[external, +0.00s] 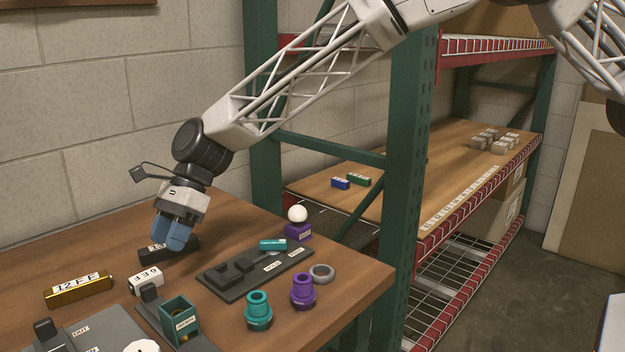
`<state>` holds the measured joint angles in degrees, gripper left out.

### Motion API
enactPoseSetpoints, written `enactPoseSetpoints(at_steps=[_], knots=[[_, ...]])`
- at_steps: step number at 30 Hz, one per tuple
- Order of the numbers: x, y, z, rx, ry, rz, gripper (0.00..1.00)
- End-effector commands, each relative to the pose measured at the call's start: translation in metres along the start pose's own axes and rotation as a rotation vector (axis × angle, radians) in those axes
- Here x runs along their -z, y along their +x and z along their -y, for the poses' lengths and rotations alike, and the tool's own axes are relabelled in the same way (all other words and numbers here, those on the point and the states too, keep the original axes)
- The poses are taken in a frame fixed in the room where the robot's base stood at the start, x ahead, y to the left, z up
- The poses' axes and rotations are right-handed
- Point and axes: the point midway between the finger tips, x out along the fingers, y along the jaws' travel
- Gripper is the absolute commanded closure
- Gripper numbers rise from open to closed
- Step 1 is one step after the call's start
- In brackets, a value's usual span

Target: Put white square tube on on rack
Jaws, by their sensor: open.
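The white square tube (146,280) lies on the wooden table with dark characters on its side. My gripper (174,240), with blue fingers, points down above and slightly right of the white tube, over a black tube (186,249) that it partly hides. The gripper is open; the gap between its fingers is hard to see from here. The rack (408,150) has green posts and red beams and stands behind and right of the table. A blue tube (340,183) and a green tube (358,179) lie on its wooden shelf (455,160).
A gold tube (78,290) lies left of the white tube. A dark fixture (235,276), a teal box (178,319), teal (258,311) and purple (302,292) round parts, and a purple block with a white ball (298,214) crowd the table. Grey blocks (492,140) sit far along the shelf.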

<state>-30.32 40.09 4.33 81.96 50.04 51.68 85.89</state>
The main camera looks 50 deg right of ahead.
Motion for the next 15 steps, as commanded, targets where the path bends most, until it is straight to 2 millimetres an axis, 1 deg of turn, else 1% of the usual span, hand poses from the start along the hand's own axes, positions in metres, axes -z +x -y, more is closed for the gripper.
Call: enactPoseSetpoints(at_steps=[1, 5, 9, 15], knots=[[0.006, 0.004, 0.000, -0.007, 0.001, 0.041, 0.55], [0.015, 0.011, 0.000, -0.012, -0.007, 0.157, 0.55], [0.025, 0.014, 0.004, 0.013, -0.016, 0.281, 0.55], [0.040, 0.015, 0.012, 0.074, -0.024, 0.423, 0.55]])
